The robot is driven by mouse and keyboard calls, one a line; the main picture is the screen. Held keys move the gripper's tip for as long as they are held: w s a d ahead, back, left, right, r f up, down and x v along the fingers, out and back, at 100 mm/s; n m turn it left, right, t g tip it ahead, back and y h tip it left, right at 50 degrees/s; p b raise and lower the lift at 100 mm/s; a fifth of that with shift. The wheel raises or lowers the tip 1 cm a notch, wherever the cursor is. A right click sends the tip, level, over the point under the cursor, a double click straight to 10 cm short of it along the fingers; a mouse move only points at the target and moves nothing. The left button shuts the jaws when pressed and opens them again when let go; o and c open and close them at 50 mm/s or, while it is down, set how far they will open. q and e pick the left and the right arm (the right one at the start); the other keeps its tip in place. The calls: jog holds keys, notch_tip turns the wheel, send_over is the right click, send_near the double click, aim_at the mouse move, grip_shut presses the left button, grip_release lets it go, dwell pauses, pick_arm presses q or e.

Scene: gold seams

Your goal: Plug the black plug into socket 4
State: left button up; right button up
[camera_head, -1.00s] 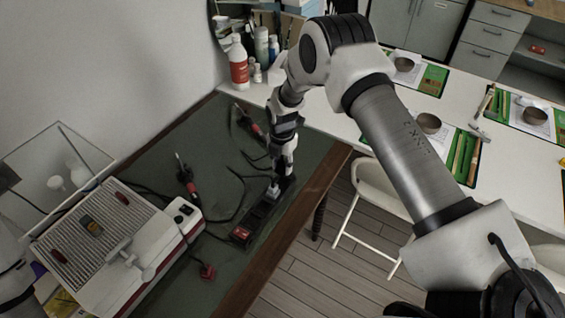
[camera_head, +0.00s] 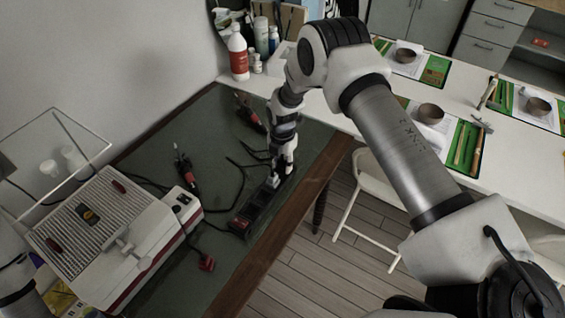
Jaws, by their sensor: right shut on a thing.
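The black power strip (camera_head: 244,221) lies on the green-topped table (camera_head: 224,274) near its wooden right edge, running up and to the right. Its lit red switch end is nearest me. My right gripper (camera_head: 276,177) points down over the far half of the strip. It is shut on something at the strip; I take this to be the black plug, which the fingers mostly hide. I cannot tell which socket it is over, or whether it is seated. A red plug (camera_head: 206,264) lies loose on the table at the near side. My left gripper is not in view.
A white and red machine with a ribbed top (camera_head: 91,219) fills the table's left. Red-handled tools (camera_head: 184,172) and black cables lie beside the strip. A white bottle (camera_head: 238,54) stands at the back. A white table with bowls is at right.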

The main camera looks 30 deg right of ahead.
jog(key=shift+b, duration=0.45)
dwell(1.5)
jog(key=shift+f+b, duration=0.45)
jog(key=shift+f, duration=0.05)
jog(key=shift+s+f+b, duration=0.45)
jog(key=shift+s+f, duration=0.05)
dwell(0.5)
jog(key=o, duration=1.1)
jog(key=shift+o, duration=0.2)
jog(key=shift+w+f, duration=0.25)
jog(key=shift+w, duration=0.05)
jog(key=shift+r, duration=0.15)
jog(key=shift+r, duration=0.1)
jog(key=shift+w, duration=0.1)
